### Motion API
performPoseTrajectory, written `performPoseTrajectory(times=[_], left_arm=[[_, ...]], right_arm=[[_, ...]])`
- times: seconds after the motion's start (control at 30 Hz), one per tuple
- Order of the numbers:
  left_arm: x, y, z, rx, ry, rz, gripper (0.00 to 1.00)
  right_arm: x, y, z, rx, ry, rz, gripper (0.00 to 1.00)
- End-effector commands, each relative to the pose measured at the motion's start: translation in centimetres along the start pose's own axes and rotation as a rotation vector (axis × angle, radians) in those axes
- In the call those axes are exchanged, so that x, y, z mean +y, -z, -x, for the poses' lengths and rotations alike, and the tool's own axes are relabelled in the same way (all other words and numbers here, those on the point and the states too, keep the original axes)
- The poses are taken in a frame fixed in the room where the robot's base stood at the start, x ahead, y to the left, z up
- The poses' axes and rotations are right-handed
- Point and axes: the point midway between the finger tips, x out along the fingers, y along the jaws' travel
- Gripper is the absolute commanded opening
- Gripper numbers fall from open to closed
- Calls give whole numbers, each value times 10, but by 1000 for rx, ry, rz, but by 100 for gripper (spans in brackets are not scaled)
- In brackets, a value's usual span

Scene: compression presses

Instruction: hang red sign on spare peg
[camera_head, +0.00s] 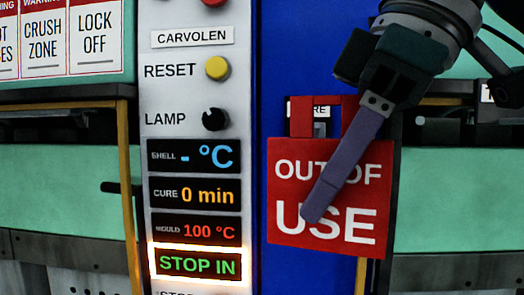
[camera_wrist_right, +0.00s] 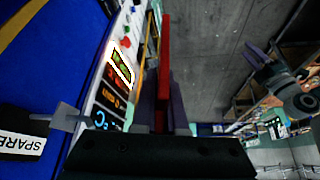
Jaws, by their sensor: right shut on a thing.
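The red sign (camera_head: 285,235), reading OUT OF USE, is upright in the head view, with a red loop at its top. My right gripper (camera_head: 318,212) is shut on it, one finger lying across its face. In the right wrist view the sign (camera_wrist_right: 165,60) shows edge-on between the fingers. The grey peg (camera_wrist_right: 62,122) stands out from the blue panel there, apart from the sign; in the head view a grey part shows through the loop. The label SPARE (camera_wrist_right: 18,145) is beside the peg. My left gripper (camera_wrist_right: 268,65) appears small at right in the wrist view; its jaw state is unclear.
The blue panel (camera_head: 285,60) is behind the sign. Left of it stands a grey control column with a yellow reset button (camera_head: 217,68), a black lamp knob (camera_head: 215,119) and lit displays. Green press parts (camera_head: 60,195) with yellow upright bars flank both sides.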

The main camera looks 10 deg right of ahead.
Motion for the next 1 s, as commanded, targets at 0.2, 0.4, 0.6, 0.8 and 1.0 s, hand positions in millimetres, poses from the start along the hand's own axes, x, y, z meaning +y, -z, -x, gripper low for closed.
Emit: performPoseTrajectory(times=[0.2,0.4,0.6,0.8,1.0], left_arm=[[0,-1,0,-2,0,-1,44],[-1,-2,0,-4,4,-6,44],[-2,-2,-1,-5,7,-9,44],[-2,-2,-2,-5,7,-9,44],[-2,-3,-2,-6,6,-9,44]], right_arm=[[6,0,-2,2,1,-3,0],[18,3,-4,2,1,-2,0],[32,6,-7,3,0,-3,0],[44,8,-10,1,2,-2,0],[57,10,-13,2,1,-2,0]])
